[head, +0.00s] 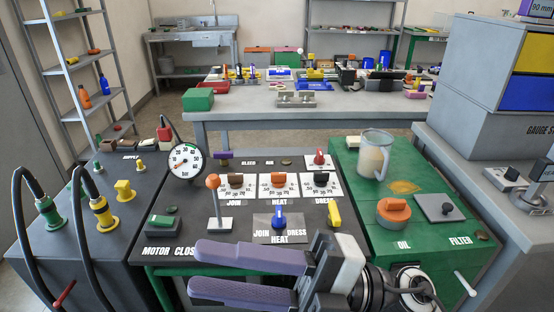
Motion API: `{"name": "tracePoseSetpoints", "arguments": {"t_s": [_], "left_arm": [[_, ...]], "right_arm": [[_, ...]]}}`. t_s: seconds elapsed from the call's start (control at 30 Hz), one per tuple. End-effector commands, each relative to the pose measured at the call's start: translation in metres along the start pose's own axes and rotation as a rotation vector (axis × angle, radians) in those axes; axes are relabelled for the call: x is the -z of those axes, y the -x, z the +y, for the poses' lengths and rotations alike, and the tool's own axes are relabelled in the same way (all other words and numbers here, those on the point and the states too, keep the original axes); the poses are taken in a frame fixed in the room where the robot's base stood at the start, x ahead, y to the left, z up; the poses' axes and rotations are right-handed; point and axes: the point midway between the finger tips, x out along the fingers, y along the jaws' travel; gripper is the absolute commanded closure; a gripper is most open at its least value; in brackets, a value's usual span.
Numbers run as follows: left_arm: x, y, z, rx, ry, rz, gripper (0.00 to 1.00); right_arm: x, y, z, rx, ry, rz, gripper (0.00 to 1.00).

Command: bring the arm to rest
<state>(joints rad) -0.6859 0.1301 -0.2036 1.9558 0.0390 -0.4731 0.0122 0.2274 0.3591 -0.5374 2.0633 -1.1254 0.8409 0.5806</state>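My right gripper (198,268) is low in the head view, over the near edge of the fusion cart's dark control panel (245,208). Its two purple fingers point left with a clear gap between them, so it is open, and nothing shows between them. The fingers are in front of part of the panel's near edge and hide it. My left gripper is not in view.
The panel carries an orange-knobbed lever (213,182), a pressure gauge (186,160), dials and a blue selector knob (279,217). A green tank top (350,210) with a clear jug (374,155) is to the right. Black hoses (25,225) stand at left.

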Motion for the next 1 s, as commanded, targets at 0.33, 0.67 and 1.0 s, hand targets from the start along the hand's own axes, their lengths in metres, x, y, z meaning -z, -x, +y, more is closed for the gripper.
{"name": "tracePoseSetpoints", "arguments": {"t_s": [0.33,0.67,1.0], "left_arm": [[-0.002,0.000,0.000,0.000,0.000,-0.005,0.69],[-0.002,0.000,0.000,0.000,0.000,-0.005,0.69],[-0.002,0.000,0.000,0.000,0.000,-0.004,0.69]], "right_arm": [[-0.138,0.175,-0.072,-0.660,-0.647,-0.874,0.67],[-0.092,0.301,-0.271,-0.684,-1.179,-1.487,0.67],[-0.027,0.330,-0.354,-0.608,-1.440,-1.699,0.67]]}}
